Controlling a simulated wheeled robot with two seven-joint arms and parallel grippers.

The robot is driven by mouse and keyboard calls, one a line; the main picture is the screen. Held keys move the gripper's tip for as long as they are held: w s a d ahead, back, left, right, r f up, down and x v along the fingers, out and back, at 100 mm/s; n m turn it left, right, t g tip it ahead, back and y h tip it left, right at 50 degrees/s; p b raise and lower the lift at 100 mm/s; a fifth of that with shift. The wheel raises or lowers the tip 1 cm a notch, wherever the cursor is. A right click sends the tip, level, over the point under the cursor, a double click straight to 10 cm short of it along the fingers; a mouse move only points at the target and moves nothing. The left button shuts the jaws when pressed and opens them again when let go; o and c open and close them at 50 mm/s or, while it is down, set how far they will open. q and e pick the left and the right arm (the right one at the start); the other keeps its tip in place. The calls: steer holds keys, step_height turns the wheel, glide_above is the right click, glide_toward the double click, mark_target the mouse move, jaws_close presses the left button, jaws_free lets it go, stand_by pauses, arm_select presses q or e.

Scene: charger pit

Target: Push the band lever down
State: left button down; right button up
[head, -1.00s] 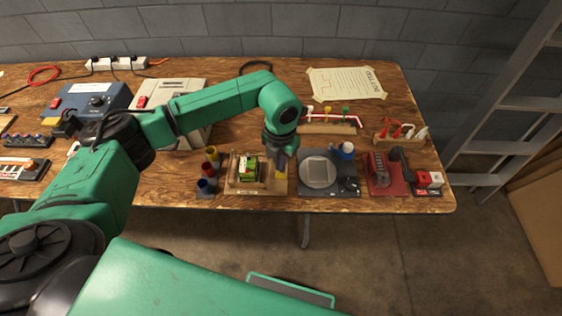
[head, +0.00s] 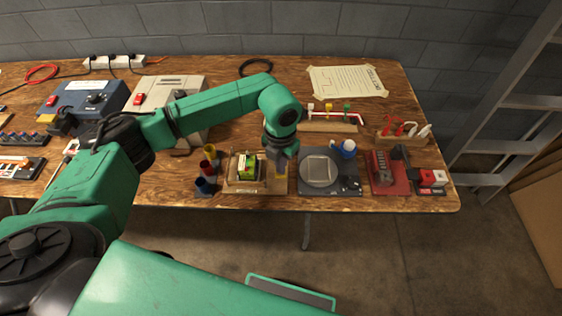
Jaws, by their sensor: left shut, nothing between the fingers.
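A wooden fixture (head: 234,185) stands near the front edge of the bench and holds a green and black block (head: 248,167). A yellow part (head: 281,175), which looks like the band lever, is at the fixture's right side. My left gripper (head: 281,168) points down right over this yellow part, shut with nothing in it. The gripper hides most of the part, so I cannot tell whether they touch or how far the lever is down. My right gripper does not show.
Left of the fixture are yellow, red and blue cups (head: 206,170). A rack with coloured pegs (head: 330,126) stands behind.

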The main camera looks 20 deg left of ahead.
arm_select(q)
steer(key=shift+f, duration=0.5)
steer(key=shift+f+b, duration=0.15)
steer(key=shift+b, duration=0.3)
steer(key=shift+f+b, duration=0.3)
steer(key=shift+f, duration=0.05)
steer(key=shift+f+b, duration=0.3)
steer(key=shift+f, duration=0.05)
steer(key=shift+r, duration=0.15)
steer(key=shift+r+p, duration=2.55)
steer(key=shift+r, duration=1.25)
steer(key=shift+s+f, duration=0.1)
steer(key=shift+f, duration=0.05)
